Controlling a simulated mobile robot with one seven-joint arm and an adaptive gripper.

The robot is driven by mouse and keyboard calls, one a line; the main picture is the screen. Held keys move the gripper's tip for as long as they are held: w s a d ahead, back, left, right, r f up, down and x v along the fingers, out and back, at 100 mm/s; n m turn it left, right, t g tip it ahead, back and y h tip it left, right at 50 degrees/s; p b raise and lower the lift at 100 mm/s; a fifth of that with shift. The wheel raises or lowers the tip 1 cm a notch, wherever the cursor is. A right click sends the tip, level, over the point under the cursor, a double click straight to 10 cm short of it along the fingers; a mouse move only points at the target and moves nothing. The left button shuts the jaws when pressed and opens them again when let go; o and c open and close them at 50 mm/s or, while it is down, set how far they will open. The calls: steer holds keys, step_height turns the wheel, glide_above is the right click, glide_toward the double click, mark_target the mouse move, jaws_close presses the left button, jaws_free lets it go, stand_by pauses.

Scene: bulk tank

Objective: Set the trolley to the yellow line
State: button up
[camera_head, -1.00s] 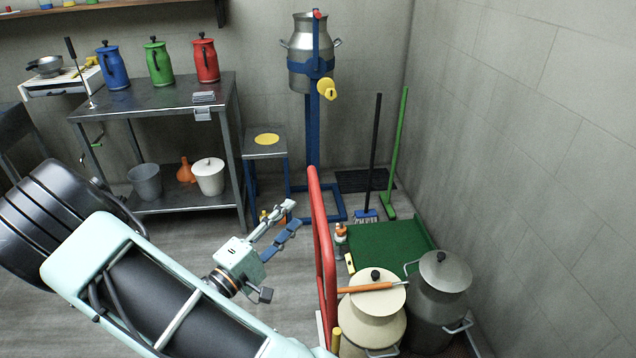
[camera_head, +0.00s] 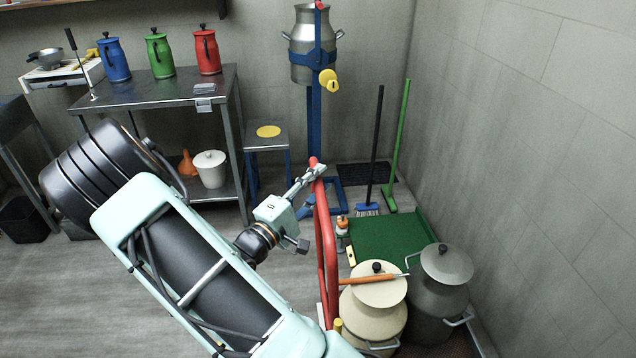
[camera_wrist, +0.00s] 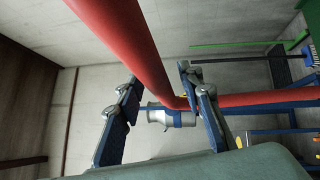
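The trolley shows by its tall red tube handle (camera_head: 327,250), upright in the middle of the head view. A cream can (camera_head: 372,315) with a lid stands just right of it and hides much of its base. My gripper (camera_head: 316,175) is at the top of the handle. In the wrist view, the fingers of my gripper (camera_wrist: 160,98) stand apart, and the bend of the red handle (camera_wrist: 135,45) shows between and beyond them. I cannot tell if they touch it. I cannot make out a yellow line on the floor.
A dark grey can (camera_head: 440,290) stands beside the cream can near the right wall. A green mat (camera_head: 385,240), a blue broom (camera_head: 367,209) and a blue stand (camera_head: 314,120) are behind. A steel table (camera_head: 150,95) is at left. Grey floor (camera_head: 60,285) is open at left.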

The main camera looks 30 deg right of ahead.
jaws_close()
steer(key=shift+a, duration=0.1)
